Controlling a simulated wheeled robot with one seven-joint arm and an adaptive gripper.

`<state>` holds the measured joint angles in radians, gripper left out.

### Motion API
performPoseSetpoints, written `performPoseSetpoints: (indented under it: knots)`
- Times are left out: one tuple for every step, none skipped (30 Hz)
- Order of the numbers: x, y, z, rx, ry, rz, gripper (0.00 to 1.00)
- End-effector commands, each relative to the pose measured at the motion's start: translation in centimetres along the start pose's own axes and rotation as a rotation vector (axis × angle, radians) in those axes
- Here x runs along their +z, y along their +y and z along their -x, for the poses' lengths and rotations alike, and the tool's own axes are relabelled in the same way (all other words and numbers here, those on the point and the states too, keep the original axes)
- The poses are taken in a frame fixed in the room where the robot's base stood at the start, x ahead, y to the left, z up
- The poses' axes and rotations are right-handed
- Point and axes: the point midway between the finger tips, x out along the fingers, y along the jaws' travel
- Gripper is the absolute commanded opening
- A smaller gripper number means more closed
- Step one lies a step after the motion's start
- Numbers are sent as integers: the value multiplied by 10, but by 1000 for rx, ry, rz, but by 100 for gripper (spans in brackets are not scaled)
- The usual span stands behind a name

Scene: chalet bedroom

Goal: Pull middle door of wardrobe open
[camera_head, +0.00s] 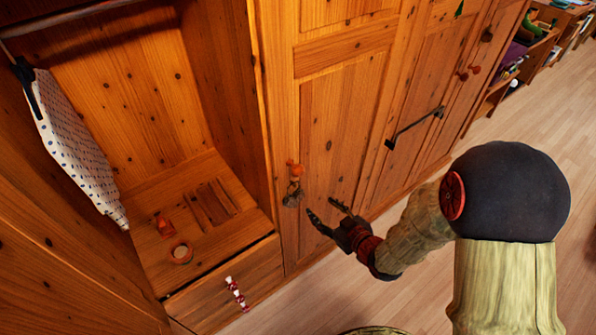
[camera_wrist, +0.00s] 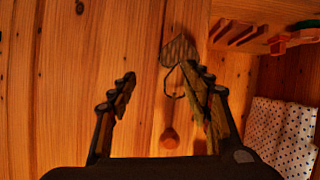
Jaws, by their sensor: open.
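The wooden wardrobe has a closed door (camera_head: 340,115) in its middle part, just right of an open compartment. An orange-brown knob (camera_head: 294,168) sits near this door's left edge, with a grey ornament (camera_head: 292,195) hanging below it. The knob (camera_wrist: 170,138) and the heart-shaped ornament (camera_wrist: 179,50) with its thin loop also show in the wrist view. My gripper (camera_head: 321,207) is open and empty, low in front of the door, right of the ornament. In the wrist view my gripper (camera_wrist: 157,75) faces the door, its right finger overlapping the ornament; contact cannot be told.
The open compartment (camera_head: 120,90) holds a hanging dotted cloth (camera_head: 72,140); a drawer with a red-white handle (camera_head: 237,294) is below. A black bar handle (camera_head: 415,128) sticks out from the panel to the right. Wooden floor (camera_head: 410,290) is clear in front.

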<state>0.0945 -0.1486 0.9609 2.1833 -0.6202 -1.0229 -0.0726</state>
Motion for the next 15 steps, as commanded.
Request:
performPoseSetpoints:
  knots:
    - [-22,-3,0,-12,88,14,49]
    - [-36,-5,1,-18,141,21,49]
    - [-54,-6,3,-25,206,31,49]
    - [-66,-7,5,-29,250,37,49]
    - [-76,-8,8,-32,288,41,49]
    - [-87,-9,11,-36,333,45,49]
    - [-94,-10,14,-38,361,47,49]
    - [-100,-10,16,-38,384,49,49]
    - [-106,-10,19,-37,407,50,49]
    - [-109,-10,20,-36,421,51,49]
    - [-112,-10,20,-35,430,52,49]
    - [-114,-10,20,-35,439,53,49]
    - [-116,-10,19,-35,443,54,49]
    - [-117,-11,17,-35,445,55,49]
    - [-118,-11,13,-34,444,56,49]
